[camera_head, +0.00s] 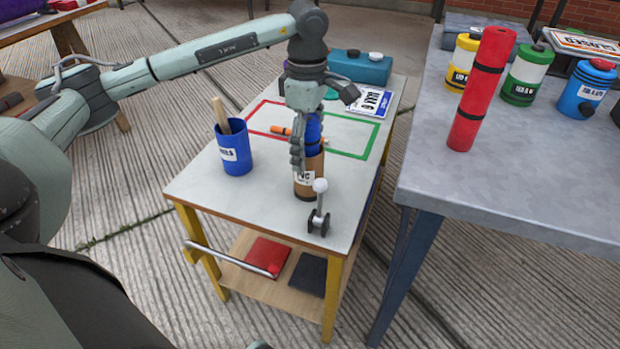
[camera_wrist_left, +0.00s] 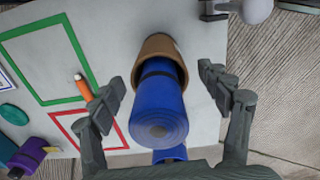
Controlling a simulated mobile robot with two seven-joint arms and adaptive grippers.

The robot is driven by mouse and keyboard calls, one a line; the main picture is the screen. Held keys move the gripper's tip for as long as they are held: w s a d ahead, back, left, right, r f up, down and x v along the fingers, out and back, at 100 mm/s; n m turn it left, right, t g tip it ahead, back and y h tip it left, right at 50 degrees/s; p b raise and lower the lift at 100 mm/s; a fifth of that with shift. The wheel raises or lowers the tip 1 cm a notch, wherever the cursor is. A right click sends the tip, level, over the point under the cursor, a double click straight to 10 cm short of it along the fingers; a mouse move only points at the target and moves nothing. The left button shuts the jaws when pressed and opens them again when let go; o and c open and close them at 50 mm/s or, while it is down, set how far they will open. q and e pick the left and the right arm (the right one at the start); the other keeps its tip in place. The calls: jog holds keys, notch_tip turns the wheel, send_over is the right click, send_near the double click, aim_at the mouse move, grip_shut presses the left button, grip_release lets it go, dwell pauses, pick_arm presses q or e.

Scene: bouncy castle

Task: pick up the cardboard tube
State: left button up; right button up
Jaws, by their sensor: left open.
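The cardboard tube (camera_head: 308,188) stands upright on the small white-topped table, brown with a white label. A blue roll with a dark band (camera_head: 313,130) sticks up out of its top; the wrist view shows the roll (camera_wrist_left: 158,105) and the tube's brown rim (camera_wrist_left: 160,46). My left gripper (camera_head: 303,150) is over the tube, pointing down. In the wrist view its open fingers (camera_wrist_left: 165,95) stand on either side of the roll, with gaps showing. The head view hides part of the roll behind the gripper. My right gripper is out of view.
A blue cup (camera_head: 235,148) with a wooden handle stands left of the tube. A small lever (camera_head: 319,210) stands close in front. An orange marker (camera_head: 283,131) lies behind. A grey table (camera_head: 425,160) at right holds a red roll (camera_head: 482,90) and several canisters.

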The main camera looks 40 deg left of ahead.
pick_arm(q)
notch_tip(320, 180, down, 2)
jog(key=shift+f, duration=0.1)
grip_shut()
dwell(0.5)
